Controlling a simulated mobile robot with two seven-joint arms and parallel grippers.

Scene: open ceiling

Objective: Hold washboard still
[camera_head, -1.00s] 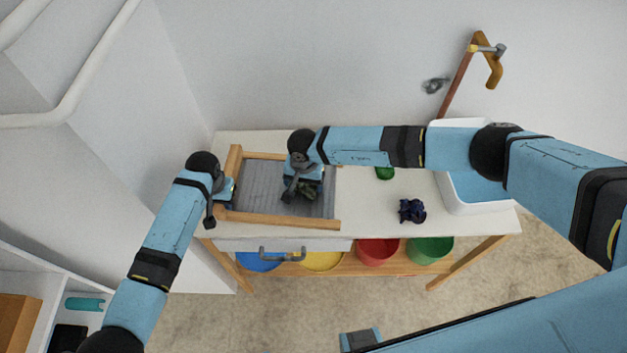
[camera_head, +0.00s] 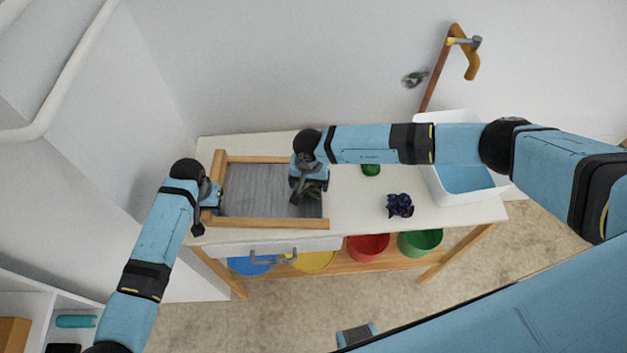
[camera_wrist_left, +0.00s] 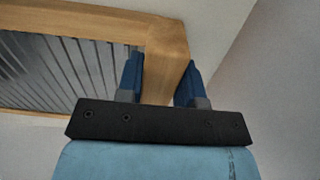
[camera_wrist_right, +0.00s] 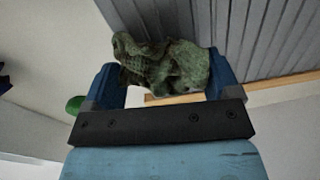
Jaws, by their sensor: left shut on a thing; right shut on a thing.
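The washboard (camera_head: 255,190) has a wooden frame and a grey ridged panel and lies on the left part of the white table. My left gripper (camera_head: 212,196) is shut on the frame's left side. In the left wrist view, its blue fingers (camera_wrist_left: 160,85) straddle the wooden frame (camera_wrist_left: 165,45) near a corner. My right gripper (camera_head: 312,190) is at the right part of the panel. In the right wrist view, its fingers (camera_wrist_right: 165,85) are shut on a crumpled green cloth (camera_wrist_right: 165,65) against the ridged panel (camera_wrist_right: 265,35).
A dark blue crumpled cloth (camera_head: 400,205) and a green item (camera_head: 371,170) lie on the tabletop (camera_head: 350,205) to the right. A white basin (camera_head: 465,185) with a blue inside stands at the right end. Blue, yellow, red (camera_head: 368,247) and green bins sit on the shelf below.

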